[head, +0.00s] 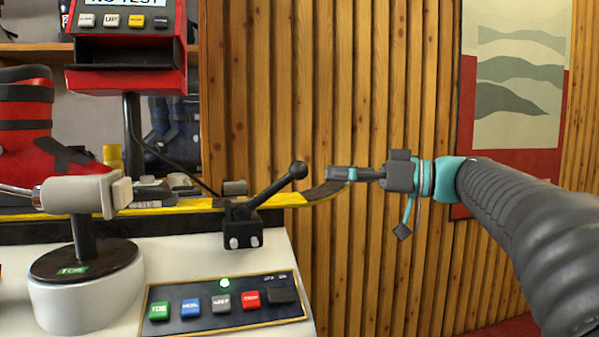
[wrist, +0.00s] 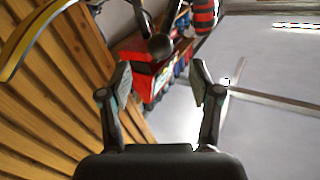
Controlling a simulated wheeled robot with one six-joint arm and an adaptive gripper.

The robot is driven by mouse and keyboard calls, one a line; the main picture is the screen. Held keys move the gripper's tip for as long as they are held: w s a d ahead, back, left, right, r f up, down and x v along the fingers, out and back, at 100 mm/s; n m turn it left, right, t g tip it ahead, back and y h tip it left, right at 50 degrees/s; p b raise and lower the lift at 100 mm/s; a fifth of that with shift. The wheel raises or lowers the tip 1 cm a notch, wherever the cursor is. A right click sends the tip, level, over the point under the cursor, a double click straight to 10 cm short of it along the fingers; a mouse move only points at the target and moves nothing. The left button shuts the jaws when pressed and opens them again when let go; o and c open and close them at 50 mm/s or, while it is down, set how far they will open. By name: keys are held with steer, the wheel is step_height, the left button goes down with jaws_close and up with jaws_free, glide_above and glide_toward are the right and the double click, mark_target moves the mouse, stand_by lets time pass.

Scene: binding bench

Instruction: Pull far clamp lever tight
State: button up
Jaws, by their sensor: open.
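A black clamp lever (head: 275,192) with a round ball knob rises up and to the right from a black clamp block (head: 242,229) at the right end of the bench. It is the only such lever I can make out. My gripper (head: 332,173) is to the right of the knob, pointing left at about its height in the head view, apart from it. In the wrist view my gripper (wrist: 161,78) has its two fingers spread with nothing between them. The lever's ball knob (wrist: 160,47) shows just beyond the fingertips, roughly centred between them.
A yellow-edged ski (head: 285,199) runs along the bench, its tip sticking out past the clamp. A button panel (head: 225,304) lies in front. A grey cylinder on a round stand (head: 85,275) and a red ski boot (head: 35,135) are at left. A slatted wooden wall stands behind.

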mark_target(299, 172)
steer(key=x, duration=0.8)
steer(key=shift+a+p, duration=0.1)
steer(key=shift+p, duration=0.2)
jaws_close()
